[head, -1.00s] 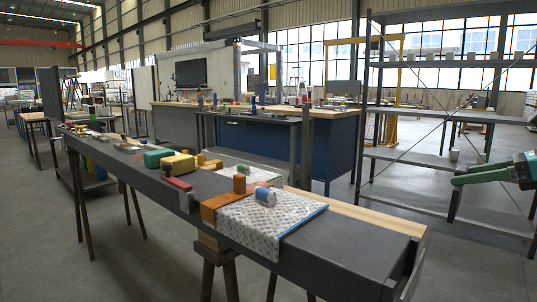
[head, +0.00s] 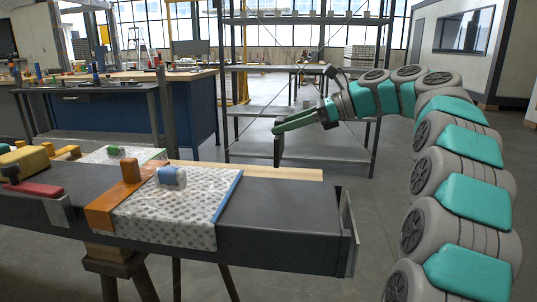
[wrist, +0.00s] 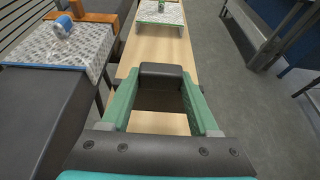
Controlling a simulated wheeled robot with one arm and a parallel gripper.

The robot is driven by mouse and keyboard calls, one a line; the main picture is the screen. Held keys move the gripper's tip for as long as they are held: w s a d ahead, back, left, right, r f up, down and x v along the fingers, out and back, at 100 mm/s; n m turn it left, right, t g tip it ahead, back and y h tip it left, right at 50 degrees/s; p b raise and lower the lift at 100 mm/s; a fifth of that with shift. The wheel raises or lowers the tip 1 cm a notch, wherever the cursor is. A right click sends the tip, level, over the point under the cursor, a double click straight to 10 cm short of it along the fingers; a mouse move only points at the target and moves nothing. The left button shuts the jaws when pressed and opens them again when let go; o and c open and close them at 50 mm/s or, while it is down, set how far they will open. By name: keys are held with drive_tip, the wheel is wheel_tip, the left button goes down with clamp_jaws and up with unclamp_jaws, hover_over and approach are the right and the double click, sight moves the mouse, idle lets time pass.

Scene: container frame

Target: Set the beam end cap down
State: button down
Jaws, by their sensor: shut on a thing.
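My gripper (head: 276,128) is shut on the beam end cap (head: 278,151), a dark plate that hangs below the fingertips in the head view. In the wrist view the cap (wrist: 161,72) is a dark block between the green fingers of my gripper (wrist: 160,85), with the pale wooden plank (wrist: 152,60) beneath. The cap's lower edge is close to the far edge of the plank in the head view; I cannot tell whether they touch. The long dark beam (head: 285,205) lies in front, with an upright plate (head: 348,232) at its right end.
A patterned cloth (head: 178,215) with a blue-white cylinder (head: 171,178) covers part of the beam. An orange block (head: 131,169) stands beside it. Yellow and red tools lie at left. A metal shelf (head: 300,105) stands behind, and the beam's right top is bare.

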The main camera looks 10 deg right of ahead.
drive_tip(key=shift+f+b, duration=0.65)
drive_tip(key=shift+f, duration=3.3)
drive_tip(key=shift+c, duration=0.6)
unclamp_jaws()
drive_tip(key=shift+f, duration=0.1)
drive_tip(key=p+v, duration=0.1)
drive_tip(key=v, duration=1.1)
